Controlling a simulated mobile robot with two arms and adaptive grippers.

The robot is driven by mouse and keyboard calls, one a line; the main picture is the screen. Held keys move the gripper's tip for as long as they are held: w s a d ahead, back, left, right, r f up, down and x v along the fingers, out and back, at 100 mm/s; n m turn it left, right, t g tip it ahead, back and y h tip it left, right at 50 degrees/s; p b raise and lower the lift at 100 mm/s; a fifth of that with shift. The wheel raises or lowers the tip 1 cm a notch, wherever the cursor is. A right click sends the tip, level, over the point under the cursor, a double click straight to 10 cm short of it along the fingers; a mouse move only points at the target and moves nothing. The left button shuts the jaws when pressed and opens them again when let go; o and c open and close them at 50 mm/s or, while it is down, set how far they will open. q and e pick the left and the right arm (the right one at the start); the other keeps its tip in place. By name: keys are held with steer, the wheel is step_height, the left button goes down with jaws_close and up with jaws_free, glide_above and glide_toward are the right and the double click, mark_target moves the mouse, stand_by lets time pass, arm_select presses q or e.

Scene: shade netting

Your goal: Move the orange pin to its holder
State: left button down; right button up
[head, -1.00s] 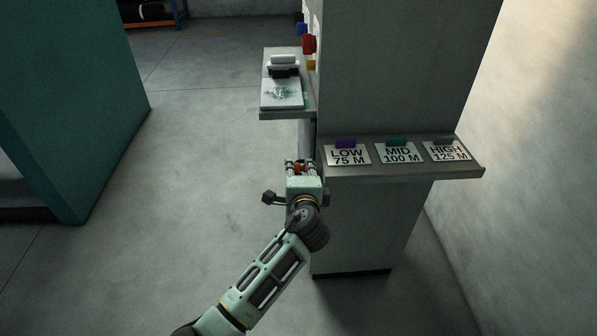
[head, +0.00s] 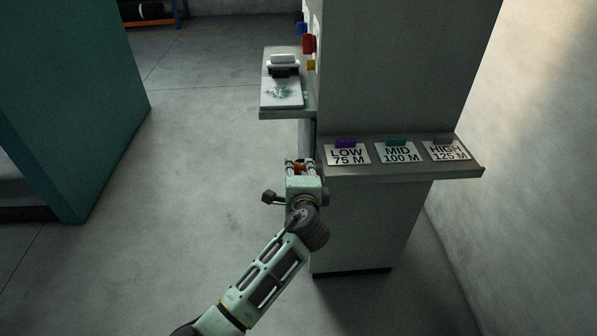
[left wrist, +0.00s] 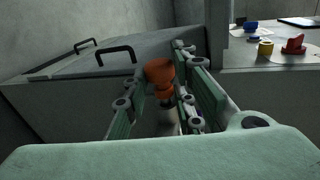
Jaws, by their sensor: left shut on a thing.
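The orange pin (left wrist: 160,75) stands between the fingers of my left gripper in the left wrist view, with its wide round head showing and its lower part hidden. In the head view only a small orange patch of it (head: 299,168) shows between the fingertips. My left gripper (head: 300,166) is shut on the pin, just left of the label shelf's left end. I cannot make out the pin's holder for certain. My right gripper is not in view.
A grey shelf (head: 400,172) carries LOW, MID and HIGH plates with purple, teal and dark blocks. A side shelf (head: 285,114) holds a sample sheet and a stamp-like block. Red (head: 309,44), blue and yellow knobs sit on the cabinet's left face.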

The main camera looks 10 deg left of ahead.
arm_select(q)
steer(key=shift+d, duration=0.4)
steer(key=c, duration=1.4)
jaws_free()
steer(key=shift+w+d, duration=0.1)
steer(key=shift+s, duration=0.5)
steer(key=v, duration=1.1)
steer(key=shift+s+d+r, duration=0.1)
steer(key=shift+d+r, duration=0.1)
steer(key=shift+c, duration=0.2)
